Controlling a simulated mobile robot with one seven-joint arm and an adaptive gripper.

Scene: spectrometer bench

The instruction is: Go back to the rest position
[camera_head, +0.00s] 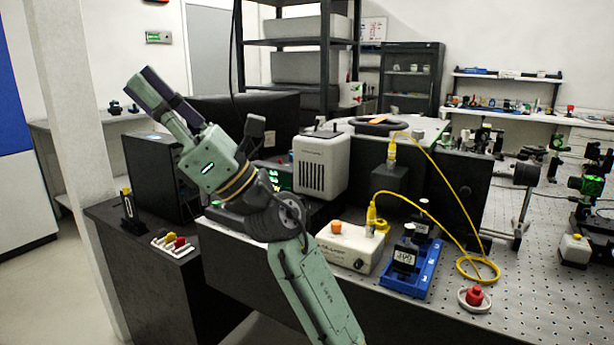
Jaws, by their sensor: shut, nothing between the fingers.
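My pale green arm rises from the bottom centre and bends at a dark elbow-like joint. Its end points up and to the left. My gripper (150,83) is at the upper left, dark and slim, in the air in front of the back wall. It is shut and holds nothing. It is apart from everything on the bench. My arm hides part of the bench's front edge and some of the equipment behind it.
A black computer tower (152,175) stands left of my arm. Floor at far left is clear.

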